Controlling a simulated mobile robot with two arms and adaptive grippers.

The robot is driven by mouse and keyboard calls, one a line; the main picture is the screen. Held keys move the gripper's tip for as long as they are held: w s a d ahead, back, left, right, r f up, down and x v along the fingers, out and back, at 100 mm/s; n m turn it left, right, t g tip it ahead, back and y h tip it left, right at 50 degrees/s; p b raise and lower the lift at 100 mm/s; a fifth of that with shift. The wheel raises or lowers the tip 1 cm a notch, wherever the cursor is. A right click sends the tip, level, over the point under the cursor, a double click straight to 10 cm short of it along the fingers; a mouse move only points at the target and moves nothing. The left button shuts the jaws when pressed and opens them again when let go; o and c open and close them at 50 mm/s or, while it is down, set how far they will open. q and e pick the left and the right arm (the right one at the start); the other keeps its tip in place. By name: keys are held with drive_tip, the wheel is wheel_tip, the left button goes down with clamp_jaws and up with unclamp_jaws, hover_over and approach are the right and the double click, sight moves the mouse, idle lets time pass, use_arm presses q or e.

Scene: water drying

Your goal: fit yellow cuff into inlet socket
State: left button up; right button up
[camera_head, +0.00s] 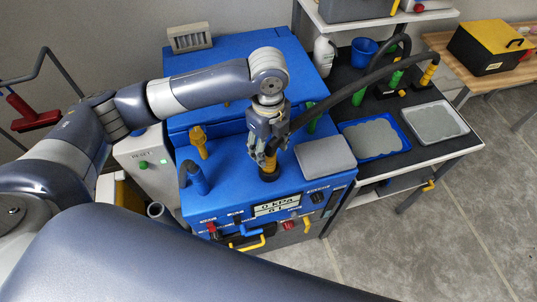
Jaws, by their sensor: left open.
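The blue machine (225,184) has a dark round inlet socket (269,175) on its top, below my left gripper. My left gripper (266,152) points down, with its jaws open around the end of a black hose (330,98). A small part of the yellow cuff (270,163) shows between the fingers, at or just above the socket. The fingers hide most of the cuff, so I cannot tell how deep it sits. My right gripper is not in view.
A grey pad (325,158) lies right of the socket. A dark bench (395,108) holds a blue tray (347,128) and a white tray (463,121). The hose arches over the bench.

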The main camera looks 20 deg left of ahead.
use_arm(q)
wheel_tip(320, 180, up, 8)
drive_tip(key=b, duration=0.1)
idle(0.5)
